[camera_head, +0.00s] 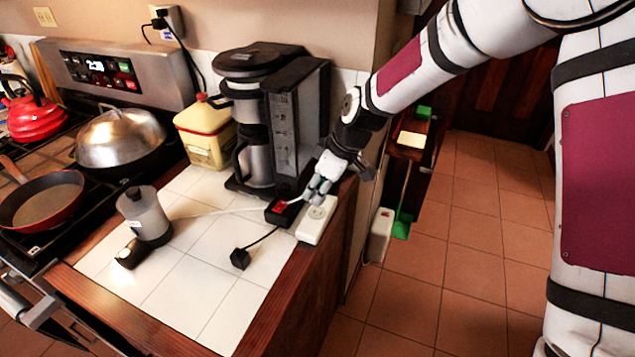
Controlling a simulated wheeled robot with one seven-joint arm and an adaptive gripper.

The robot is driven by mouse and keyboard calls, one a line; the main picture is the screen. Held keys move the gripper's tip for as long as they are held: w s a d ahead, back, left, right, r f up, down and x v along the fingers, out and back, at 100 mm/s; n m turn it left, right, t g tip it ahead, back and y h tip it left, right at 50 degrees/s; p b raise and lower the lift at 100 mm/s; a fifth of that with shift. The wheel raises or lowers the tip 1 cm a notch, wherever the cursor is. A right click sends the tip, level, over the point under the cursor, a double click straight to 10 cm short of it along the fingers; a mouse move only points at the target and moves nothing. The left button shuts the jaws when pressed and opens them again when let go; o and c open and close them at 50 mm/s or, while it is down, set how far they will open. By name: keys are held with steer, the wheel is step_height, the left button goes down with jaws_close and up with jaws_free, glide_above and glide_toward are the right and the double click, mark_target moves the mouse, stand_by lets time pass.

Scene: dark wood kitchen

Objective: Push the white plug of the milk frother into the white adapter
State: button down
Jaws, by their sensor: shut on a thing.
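The milk frother (146,216) is a grey cylinder with a dark base, standing on the white tiled counter. Its white cord (215,211) runs right across the tiles to my gripper. The white adapter (315,222) lies near the counter's right edge, with a round socket on its top face. My gripper (317,190) is just above and behind the adapter's far end, shut on the white plug. The fingers mostly hide the plug, and I cannot tell whether it touches the socket.
A black adapter with a red part (281,210) lies beside the white one. A loose black plug (240,259) is on the tiles in front. The coffee maker (262,120) stands close behind my gripper. A yellow container (205,135) and stove pans are further left.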

steer(key=shift+f+b, duration=0.45)
steer(key=shift+f, duration=0.95)
steer(key=shift+f, duration=0.6)
stand_by(1.2)
steer(key=c, duration=1.2)
jaws_free()
steer(key=shift+c, duration=0.2)
steer(key=v, duration=1.2)
steer(key=shift+s+r, duration=0.1)
